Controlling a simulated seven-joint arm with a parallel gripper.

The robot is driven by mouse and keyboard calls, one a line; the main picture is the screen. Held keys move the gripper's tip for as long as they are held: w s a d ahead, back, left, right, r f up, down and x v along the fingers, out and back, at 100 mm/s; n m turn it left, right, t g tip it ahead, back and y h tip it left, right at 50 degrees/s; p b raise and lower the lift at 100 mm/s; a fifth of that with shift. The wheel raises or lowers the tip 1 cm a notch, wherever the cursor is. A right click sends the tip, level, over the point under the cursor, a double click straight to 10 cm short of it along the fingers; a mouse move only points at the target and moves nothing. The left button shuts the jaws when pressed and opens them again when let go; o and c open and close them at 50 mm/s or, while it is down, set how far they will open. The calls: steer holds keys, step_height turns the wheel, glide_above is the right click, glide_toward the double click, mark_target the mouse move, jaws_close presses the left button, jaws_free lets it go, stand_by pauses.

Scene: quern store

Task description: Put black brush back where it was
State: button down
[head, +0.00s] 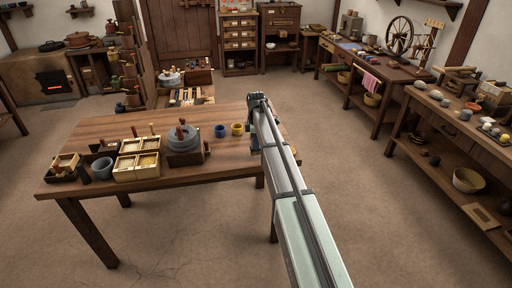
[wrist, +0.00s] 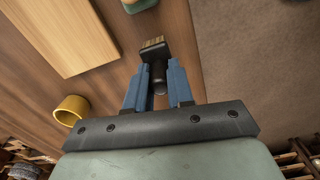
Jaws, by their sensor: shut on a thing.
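In the wrist view, my gripper (wrist: 157,68) has its two blue fingers shut on a black brush (wrist: 153,52). The brush has a dark handle between the fingers and short tan bristles pointing away from my wrist. The brush is over or near the wooden table (wrist: 110,20), close to its edge; I cannot tell whether it touches the top. In the head view, my arm reaches to the right end of the table (head: 215,170) and hides most of the gripper and the brush.
A yellow cup (head: 237,129) and a blue cup (head: 220,131) stand left of my gripper. A stone quern (head: 184,138) and several grain boxes stand farther left. In the wrist view, a pale wooden board (wrist: 60,35) lies beside the yellow cup (wrist: 70,110). Open floor lies right of the table.

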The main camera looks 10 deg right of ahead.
steer(key=shift+f, duration=1.25)
steer(key=shift+f, duration=0.1)
steer(key=c, duration=1)
jaws_free()
step_height(320, 180, up, 12)
steer(key=shift+r, duration=0.15)
steer(key=shift+o, duration=0.2)
